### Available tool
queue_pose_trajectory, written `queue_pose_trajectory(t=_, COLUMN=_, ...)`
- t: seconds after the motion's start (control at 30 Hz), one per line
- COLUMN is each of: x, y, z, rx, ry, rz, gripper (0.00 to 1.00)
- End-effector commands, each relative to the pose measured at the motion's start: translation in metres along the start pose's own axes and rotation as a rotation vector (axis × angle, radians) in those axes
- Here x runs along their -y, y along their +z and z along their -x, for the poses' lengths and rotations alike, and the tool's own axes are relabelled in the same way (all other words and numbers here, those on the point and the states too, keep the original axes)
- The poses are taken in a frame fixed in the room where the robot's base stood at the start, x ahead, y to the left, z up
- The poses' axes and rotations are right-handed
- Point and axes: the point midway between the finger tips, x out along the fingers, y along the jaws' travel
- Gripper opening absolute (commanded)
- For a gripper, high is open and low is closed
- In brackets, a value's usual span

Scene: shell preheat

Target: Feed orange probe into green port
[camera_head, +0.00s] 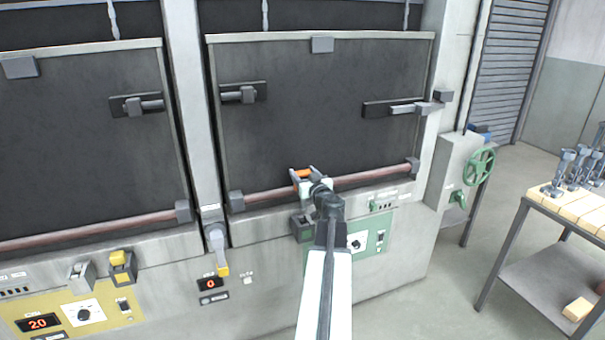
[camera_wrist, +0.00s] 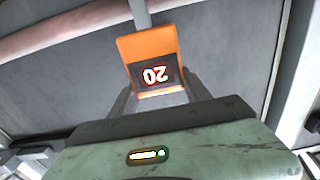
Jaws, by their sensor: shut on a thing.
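The orange probe (camera_head: 302,173) is held between the fingers of my gripper (camera_head: 305,180), in front of the right furnace door near its lower bar. In the wrist view the orange probe (camera_wrist: 147,50) shows a dark display reading 20, upside down, between the two grey fingers. The green panel (camera_head: 381,226) is on the furnace front below and right of my gripper. A dark grey socket block (camera_head: 302,228) sits at the panel's left edge, below my gripper and apart from the probe. My arm covers part of the panel. The probe's far end is hard to make out.
A yellow panel (camera_head: 62,318) with a yellow probe (camera_head: 121,262) is at the lower left. A yellow-tipped lever (camera_head: 217,245) hangs on the post between the doors. A green handwheel (camera_head: 480,167) and a worktable (camera_head: 541,206) with several tools stand right. Floor between is clear.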

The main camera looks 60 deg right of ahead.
Motion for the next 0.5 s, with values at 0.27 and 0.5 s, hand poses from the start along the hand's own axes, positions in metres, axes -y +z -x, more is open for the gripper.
queue_pose_trajectory(t=0.27, x=0.0, y=0.023, z=0.0, rx=0.0, ry=-0.001, rz=0.0, gripper=0.09)
queue_pose_trajectory(t=0.5, x=0.001, y=0.04, z=0.0, rx=0.0, ry=-0.001, rz=0.0, gripper=0.09)
